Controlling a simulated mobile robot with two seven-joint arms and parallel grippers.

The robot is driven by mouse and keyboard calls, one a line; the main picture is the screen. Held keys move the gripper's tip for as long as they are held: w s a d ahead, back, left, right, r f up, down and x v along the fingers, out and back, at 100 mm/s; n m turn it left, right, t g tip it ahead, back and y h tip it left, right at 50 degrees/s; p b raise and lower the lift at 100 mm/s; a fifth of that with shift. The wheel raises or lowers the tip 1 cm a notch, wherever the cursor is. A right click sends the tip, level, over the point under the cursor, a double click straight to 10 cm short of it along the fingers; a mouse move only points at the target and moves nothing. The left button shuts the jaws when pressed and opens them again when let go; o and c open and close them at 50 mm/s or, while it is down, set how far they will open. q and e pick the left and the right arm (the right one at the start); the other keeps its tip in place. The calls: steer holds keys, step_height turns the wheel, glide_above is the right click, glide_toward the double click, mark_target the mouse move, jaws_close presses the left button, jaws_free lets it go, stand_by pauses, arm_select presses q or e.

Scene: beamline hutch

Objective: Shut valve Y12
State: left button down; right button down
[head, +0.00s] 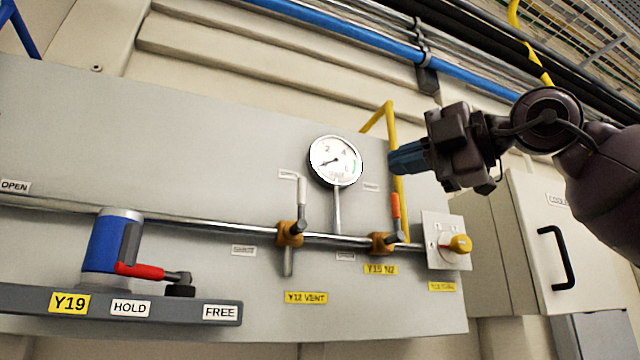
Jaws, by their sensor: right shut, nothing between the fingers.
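Valve Y12 (290,235) is a brass-coloured body on the horizontal pipe, above the yellow label "Y12 VENT" (306,297). Its pale grey lever (301,192) stands upright, across the pipe, with its tip beside a small upper label (288,174). Another small label (243,250) sits left of the valve, below the pipe, and seems to read "SHUT". A short grey stub (288,262) points down from the body. My right gripper (394,160) has blue fingers, shut and empty, pointing left. It is up and right of Y12, right of the gauge, touching nothing visible. My left gripper is not in view.
A round gauge (335,160) stands between Y12 and the orange-handled valve Y15 (382,243). A blue Y19 unit with a red lever (140,271) stands on a ledge at lower left. A yellow pipe (391,125) rises behind my right gripper.

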steer(key=shift+a, duration=0.1)
steer(key=p, duration=0.4)
glide_toward(303, 188)
steer(key=x, duration=0.6)
steer(key=shift+w+r, duration=0.1)
steer(key=shift+r, duration=0.05)
steer(key=shift+w+a, duration=0.45)
steer(key=shift+a, duration=0.05)
steer(key=shift+a+n+h+b, duration=0.2)
steer(key=shift+n+h+b, duration=0.1)
steer(key=shift+n, duration=0.1)
